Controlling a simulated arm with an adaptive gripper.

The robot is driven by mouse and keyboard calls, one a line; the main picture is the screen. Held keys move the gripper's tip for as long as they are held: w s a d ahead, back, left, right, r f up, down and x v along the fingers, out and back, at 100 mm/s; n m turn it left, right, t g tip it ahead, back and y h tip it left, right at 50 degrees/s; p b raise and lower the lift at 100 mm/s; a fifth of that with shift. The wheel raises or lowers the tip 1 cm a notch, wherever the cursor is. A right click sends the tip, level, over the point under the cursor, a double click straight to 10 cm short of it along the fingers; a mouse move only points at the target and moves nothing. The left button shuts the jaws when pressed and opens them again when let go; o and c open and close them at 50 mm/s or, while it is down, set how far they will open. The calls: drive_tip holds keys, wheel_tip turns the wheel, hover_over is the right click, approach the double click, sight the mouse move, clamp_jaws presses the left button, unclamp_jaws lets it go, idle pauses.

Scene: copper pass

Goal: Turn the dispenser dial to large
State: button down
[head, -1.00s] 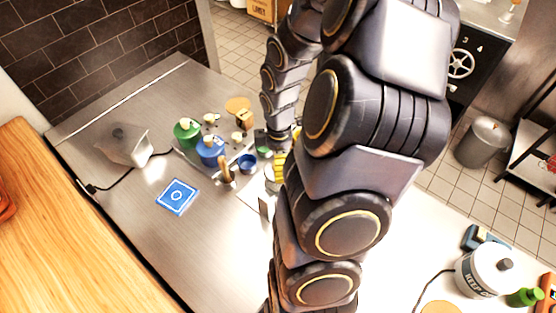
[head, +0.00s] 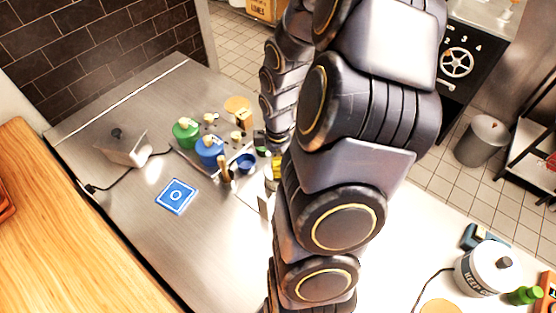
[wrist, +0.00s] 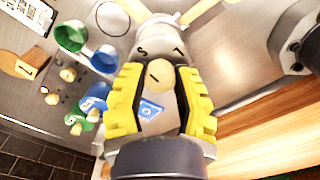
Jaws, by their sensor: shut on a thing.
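The dispenser shows in the wrist view as a pale body (wrist: 138,42) with dark letter marks, an S on the left and a less clear mark on the right. Its round tan dial (wrist: 159,73) has a small dark mark on its face. My gripper (wrist: 160,95) is shut on the dial, with a yellow ribbed finger on each side of it. In the head view only a little of the yellow of my gripper (head: 277,168) shows beside my arm, which hides most of the dispenser. The dial's exact setting is too unclear to read.
A blue square mat (head: 176,196) lies on the steel counter (head: 130,235). Green (head: 186,132) and blue (head: 209,150) containers, a small blue cup (head: 246,161) and small tagged items stand close left of my gripper. A white lidded pot (head: 484,270) is at lower right.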

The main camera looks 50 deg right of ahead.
drive_tip(key=m, duration=0.8)
drive_tip(key=shift+m, duration=0.3)
drive_tip(key=m, duration=0.3)
drive_tip(key=shift+m, duration=2.2)
drive_tip(key=c, duration=0.7)
unclamp_jaws()
